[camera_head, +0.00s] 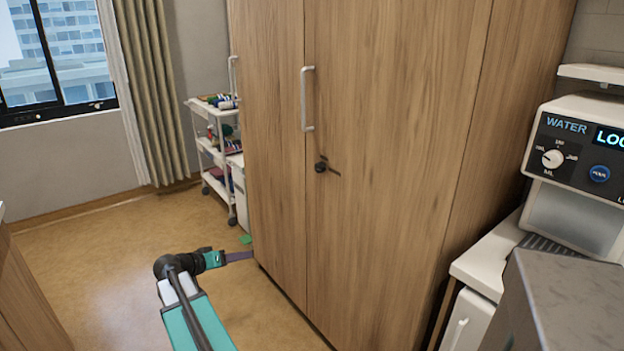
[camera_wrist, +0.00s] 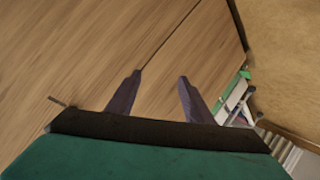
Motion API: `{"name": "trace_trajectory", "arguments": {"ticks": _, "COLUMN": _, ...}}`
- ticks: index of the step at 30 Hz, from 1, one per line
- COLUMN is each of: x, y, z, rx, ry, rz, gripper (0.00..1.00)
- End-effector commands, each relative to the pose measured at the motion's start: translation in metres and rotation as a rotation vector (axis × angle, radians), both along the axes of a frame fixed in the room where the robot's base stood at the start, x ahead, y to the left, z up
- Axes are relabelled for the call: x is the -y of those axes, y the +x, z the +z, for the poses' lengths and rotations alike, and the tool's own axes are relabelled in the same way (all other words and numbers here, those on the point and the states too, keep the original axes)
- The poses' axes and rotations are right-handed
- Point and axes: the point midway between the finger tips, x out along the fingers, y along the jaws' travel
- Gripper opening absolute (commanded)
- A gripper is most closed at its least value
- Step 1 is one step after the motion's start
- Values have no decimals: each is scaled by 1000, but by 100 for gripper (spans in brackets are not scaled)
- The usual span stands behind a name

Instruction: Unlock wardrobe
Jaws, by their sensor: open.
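The wooden wardrobe (camera_head: 385,150) stands in the middle of the head view with its doors closed. A dark round lock (camera_head: 321,167) with a small dark piece beside it sits on the right door, below a white bar handle (camera_head: 307,98). My gripper (camera_head: 240,256) is low at the wardrobe's left front, well below the lock. In the wrist view my gripper (camera_wrist: 158,92) has its two fingers apart with nothing between them, facing the wardrobe (camera_wrist: 90,50) and a door seam. A small thin dark piece (camera_wrist: 58,101) shows at the left there; I cannot tell what it is.
A white trolley (camera_head: 215,145) with coloured items stands left of the wardrobe. A water dispenser (camera_head: 580,160) stands on a white counter (camera_head: 490,262) at the right. A grey surface (camera_head: 570,300) is in the right foreground. The floor (camera_head: 110,260) at the left is open.

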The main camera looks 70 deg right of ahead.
Motion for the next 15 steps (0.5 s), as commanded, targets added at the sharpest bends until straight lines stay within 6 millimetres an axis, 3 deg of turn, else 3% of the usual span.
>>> {"name": "trace_trajectory", "arguments": {"ticks": 1, "x": 19, "y": -7, "z": 20, "rx": 27, "ry": -54, "rz": -33, "gripper": 47}}
{"name": "trace_trajectory", "arguments": {"ticks": 6, "x": 69, "y": -38, "z": 96, "rx": 112, "ry": -247, "rz": -134, "gripper": 47}}
{"name": "trace_trajectory", "arguments": {"ticks": 12, "x": 108, "y": -79, "z": 179, "rx": 193, "ry": -452, "rz": -231, "gripper": 47}}
{"name": "trace_trajectory", "arguments": {"ticks": 15, "x": 118, "y": -94, "z": 207, "rx": 218, "ry": -525, "rz": -261, "gripper": 47}}
